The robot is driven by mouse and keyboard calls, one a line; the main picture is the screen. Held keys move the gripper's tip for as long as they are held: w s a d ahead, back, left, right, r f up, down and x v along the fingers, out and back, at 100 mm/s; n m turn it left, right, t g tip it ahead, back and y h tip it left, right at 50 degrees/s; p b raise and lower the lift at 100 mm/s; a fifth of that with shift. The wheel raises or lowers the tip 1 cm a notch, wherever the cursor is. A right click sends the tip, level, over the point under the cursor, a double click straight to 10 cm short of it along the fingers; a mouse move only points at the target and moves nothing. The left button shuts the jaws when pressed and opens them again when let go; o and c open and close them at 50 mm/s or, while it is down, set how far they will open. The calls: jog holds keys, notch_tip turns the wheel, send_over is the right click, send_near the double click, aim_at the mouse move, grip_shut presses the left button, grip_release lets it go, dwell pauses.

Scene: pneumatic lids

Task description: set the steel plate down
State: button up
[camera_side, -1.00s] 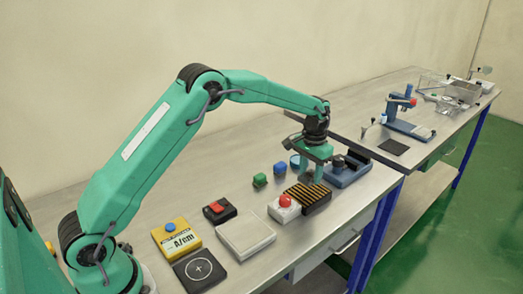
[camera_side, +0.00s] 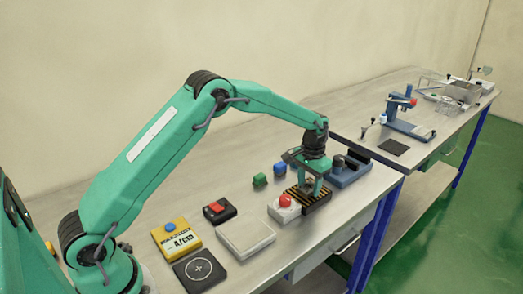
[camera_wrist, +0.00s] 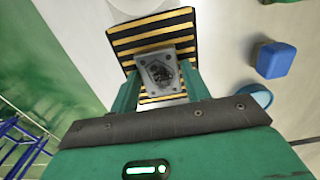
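The steel plate (camera_wrist: 158,74) is a small grey piece with holes and a dark centre. In the wrist view it lies between the two green fingers of my gripper (camera_wrist: 163,76), which appear closed on its sides. The plate is over a black pad with yellow stripes (camera_wrist: 150,28). In the side view my gripper (camera_side: 311,188) points down at the same striped pad (camera_side: 320,204), low over it. The fingers largely hide the plate there. I cannot tell whether its underside touches the pad.
A white box with a red button (camera_side: 285,212) stands just left of the pad, and a blue fixture (camera_side: 348,172) behind right. A blue round dish (camera_wrist: 256,97) is near. A pale tray (camera_side: 246,234) lies farther left.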

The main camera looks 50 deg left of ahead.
aim_at(308, 187)
jog(key=shift+o, duration=1.3)
jog(key=shift+r, duration=0.1)
notch_tip(308, 187, up, 12)
jog(key=shift+r, duration=0.15)
